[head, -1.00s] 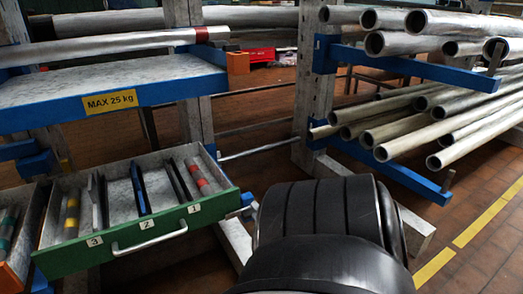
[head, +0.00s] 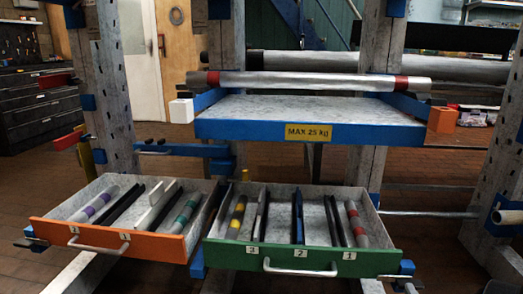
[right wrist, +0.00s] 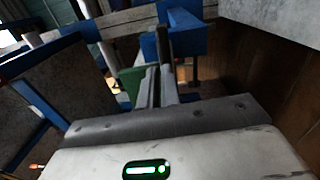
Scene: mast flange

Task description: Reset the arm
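My right gripper (right wrist: 157,88) shows in the right wrist view, with its two narrow grey fingers close together and nothing clearly seen between them. Whether they touch is unclear. A blue block (right wrist: 182,40) and a green surface (right wrist: 130,80) are just beyond the fingers. In the head view only a small dark part, probably my right gripper (head: 409,286), shows at the lower edge by the right end of the green drawer (head: 300,258). My left gripper is not in view.
An orange drawer (head: 110,240) stands open beside the green one; both hold short banded pieces and dark dividers. Above, a blue-edged shelf (head: 310,130) carries a long pipe (head: 320,86) with red bands. A grey upright (head: 490,190) stands right; a dark cabinet (head: 40,110) is back left.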

